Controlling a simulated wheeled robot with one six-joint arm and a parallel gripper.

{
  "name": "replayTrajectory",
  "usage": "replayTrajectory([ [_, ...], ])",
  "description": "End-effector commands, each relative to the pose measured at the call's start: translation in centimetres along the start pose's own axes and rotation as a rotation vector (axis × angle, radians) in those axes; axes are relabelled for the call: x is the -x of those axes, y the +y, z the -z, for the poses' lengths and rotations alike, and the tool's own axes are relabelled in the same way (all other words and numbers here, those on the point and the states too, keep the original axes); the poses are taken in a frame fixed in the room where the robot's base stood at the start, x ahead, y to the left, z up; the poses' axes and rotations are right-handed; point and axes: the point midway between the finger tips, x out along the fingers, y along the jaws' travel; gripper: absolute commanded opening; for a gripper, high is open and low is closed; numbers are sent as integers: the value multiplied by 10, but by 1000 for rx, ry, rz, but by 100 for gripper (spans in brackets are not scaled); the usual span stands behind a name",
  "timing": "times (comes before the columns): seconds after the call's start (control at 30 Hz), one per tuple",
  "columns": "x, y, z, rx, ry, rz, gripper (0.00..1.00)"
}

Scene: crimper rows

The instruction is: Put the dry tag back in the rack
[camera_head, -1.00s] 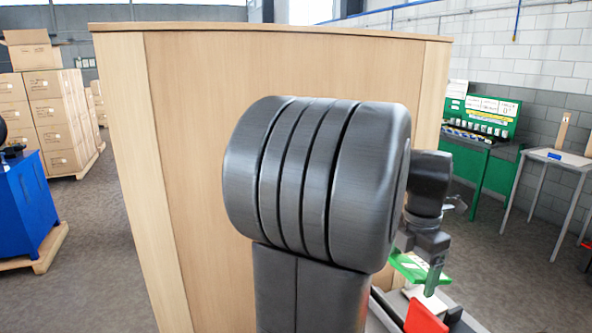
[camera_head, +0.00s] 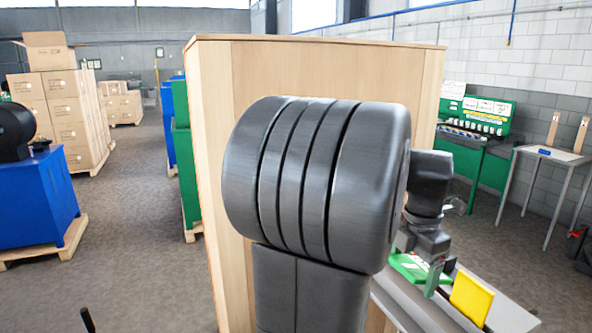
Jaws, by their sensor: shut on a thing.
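My gripper (camera_head: 434,279) is at the lower right, partly hidden behind my own arm. It is shut on a flat green tag with white marks (camera_head: 407,266). The tag is held roughly level, partly covered by the gripper. I cannot read its writing. A green stand with white sheets and a row of small pale items (camera_head: 487,112) is at the back right, well away from my gripper. I cannot tell whether this stand is the rack.
A tall wooden cabinet (camera_head: 215,110) stands close ahead. A yellow block (camera_head: 471,299) sits on a grey ledge (camera_head: 510,316) at lower right. A table (camera_head: 555,155) holds wooden pieces farther right. A blue machine base (camera_head: 40,215) and stacked cartons (camera_head: 65,115) stand left, with open floor between.

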Motion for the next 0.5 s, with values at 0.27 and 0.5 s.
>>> replayTrajectory([
  [0.27, -5, 3, 2, -17, 2, 1, 55],
  [0.5, -32, 22, 16, -177, 3, 3, 55],
])
